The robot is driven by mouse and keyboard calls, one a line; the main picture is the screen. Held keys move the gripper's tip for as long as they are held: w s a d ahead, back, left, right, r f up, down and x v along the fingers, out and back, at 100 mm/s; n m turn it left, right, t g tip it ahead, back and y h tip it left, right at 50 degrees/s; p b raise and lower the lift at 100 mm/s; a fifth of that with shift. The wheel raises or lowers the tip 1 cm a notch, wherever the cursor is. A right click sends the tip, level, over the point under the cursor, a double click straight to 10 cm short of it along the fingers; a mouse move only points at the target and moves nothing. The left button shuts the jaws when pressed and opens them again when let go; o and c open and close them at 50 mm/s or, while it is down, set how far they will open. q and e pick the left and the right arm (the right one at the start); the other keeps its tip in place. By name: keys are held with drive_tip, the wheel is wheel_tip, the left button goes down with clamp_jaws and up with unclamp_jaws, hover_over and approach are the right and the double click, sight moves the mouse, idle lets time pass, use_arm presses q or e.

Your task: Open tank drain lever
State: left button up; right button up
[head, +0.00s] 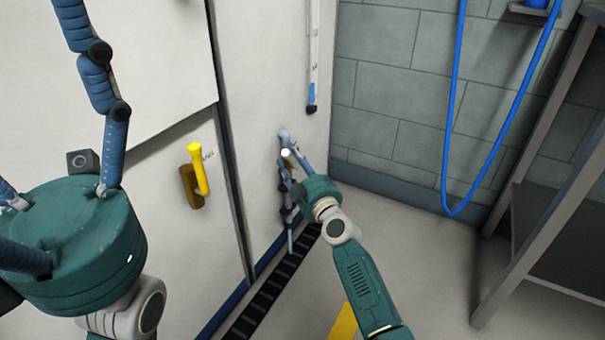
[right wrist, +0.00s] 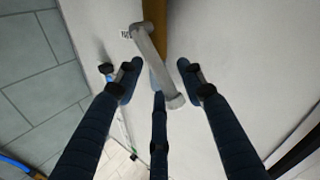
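A grey lever (right wrist: 157,65) shows in the right wrist view, slanting across a brown-orange upright part (right wrist: 155,18) on a pale panel. In the head view the grey lever (head: 284,136) is small and partly hidden by my right gripper. My right gripper (head: 287,158) is open, its fingers reaching toward the panel on either side of the lever. In the right wrist view the two upper fingers (right wrist: 158,72) stand apart around the lever's lower end; I cannot tell whether any finger touches it. My left gripper (head: 75,240) is at the head view's left, fingers spread, tips out of view.
A yellow handle (head: 198,168) with a brown plate (head: 190,187) is on the white panel to the left. A blue hose (head: 447,150) hangs on the grey block wall. A shelf frame (head: 550,190) stands at the right. A black floor grate (head: 265,297) runs along the panel.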

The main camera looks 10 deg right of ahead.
drive_tip(key=v, duration=1)
drive_tip(key=shift+s, duration=0.4)
drive_tip(key=shift+d, duration=0.1)
